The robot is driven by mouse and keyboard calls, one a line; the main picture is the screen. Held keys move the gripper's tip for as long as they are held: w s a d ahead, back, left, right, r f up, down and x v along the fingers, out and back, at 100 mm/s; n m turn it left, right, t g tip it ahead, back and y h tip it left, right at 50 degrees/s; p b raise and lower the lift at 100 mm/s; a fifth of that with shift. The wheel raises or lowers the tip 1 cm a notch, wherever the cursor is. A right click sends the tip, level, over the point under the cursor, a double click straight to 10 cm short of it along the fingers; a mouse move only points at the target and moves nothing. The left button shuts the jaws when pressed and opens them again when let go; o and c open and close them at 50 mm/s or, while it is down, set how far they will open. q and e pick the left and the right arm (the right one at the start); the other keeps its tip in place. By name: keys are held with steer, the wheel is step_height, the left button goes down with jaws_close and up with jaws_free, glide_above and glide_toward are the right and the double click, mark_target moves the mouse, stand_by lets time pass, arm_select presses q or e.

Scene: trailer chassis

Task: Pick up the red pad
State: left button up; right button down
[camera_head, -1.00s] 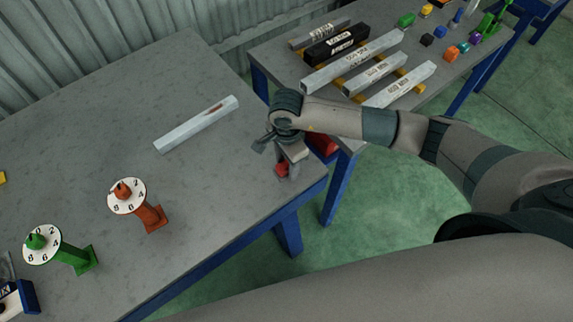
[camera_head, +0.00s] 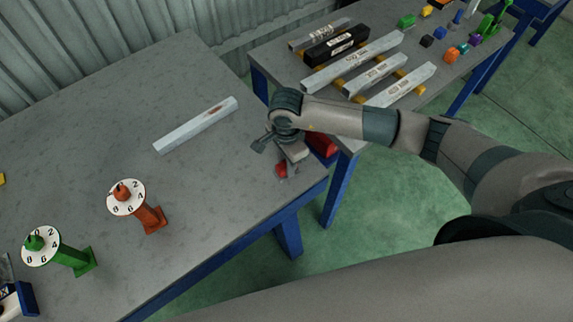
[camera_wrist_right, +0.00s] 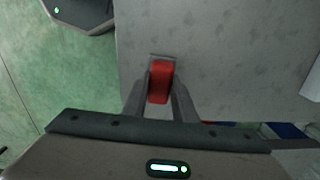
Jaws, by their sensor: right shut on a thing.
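The red pad (camera_head: 282,170) is a small red block at the near right corner of the left grey table (camera_head: 225,190). In the right wrist view the red pad (camera_wrist_right: 161,82) sits between the two fingers of my right gripper (camera_wrist_right: 160,90), which is shut on it. In the head view my right gripper (camera_head: 287,167) points down over the table corner. I cannot tell whether the pad touches the tabletop. My left gripper is not in view.
A pale bar (camera_head: 196,125) lies on the same table. An orange dial stand (camera_head: 150,217) and a green dial stand (camera_head: 75,260) stand at the left. A second table at the right holds several bars and small coloured blocks. A red object (camera_head: 322,145) is behind my wrist.

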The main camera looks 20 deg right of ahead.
steer(key=shift+r, duration=0.3)
step_height(320, 180, up, 2)
steer(key=shift+w+r+b, duration=0.1)
steer(key=shift+b, duration=0.85)
steer(key=s+d+r+b, duration=0.4)
steer(key=s+d+r, duration=0.2)
steer(key=d, duration=0.3)
steer(key=shift+s+d+r+b, duration=0.35)
steer(key=shift+r+b, duration=0.05)
steer(key=shift+r, duration=0.45)
steer(key=c, duration=2)
jaws_free()
steer(key=c, duration=0.4)
